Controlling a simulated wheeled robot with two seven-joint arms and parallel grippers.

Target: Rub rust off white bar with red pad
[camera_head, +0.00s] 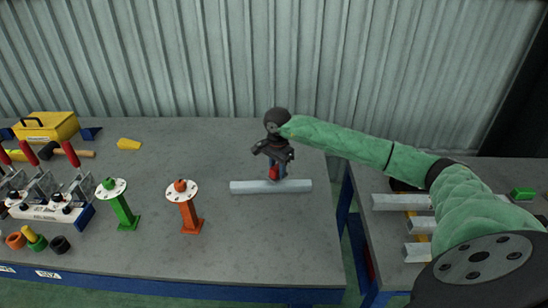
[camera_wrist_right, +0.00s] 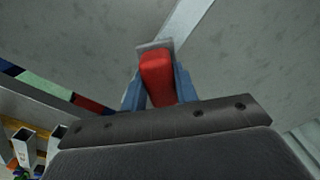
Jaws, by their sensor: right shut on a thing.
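The white bar (camera_head: 250,187) lies flat on the grey table, left to right, near its right side. It also shows in the right wrist view (camera_wrist_right: 190,25), running up from the pad. My right gripper (camera_head: 275,168) points down over the bar's middle and is shut on the red pad (camera_head: 274,173). In the right wrist view the red pad (camera_wrist_right: 157,75) sits between the blue fingers. The pad is at or just above the bar; I cannot tell if they touch. No rust can be made out on the bar. My left gripper is not in view.
A green stand (camera_head: 121,208) and an orange stand (camera_head: 188,215) stand left of the bar. Clamps, a yellow toolbox (camera_head: 50,126) and a yellow block (camera_head: 129,144) are further left. A second table at right holds several bars (camera_head: 400,202). Table around the bar is clear.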

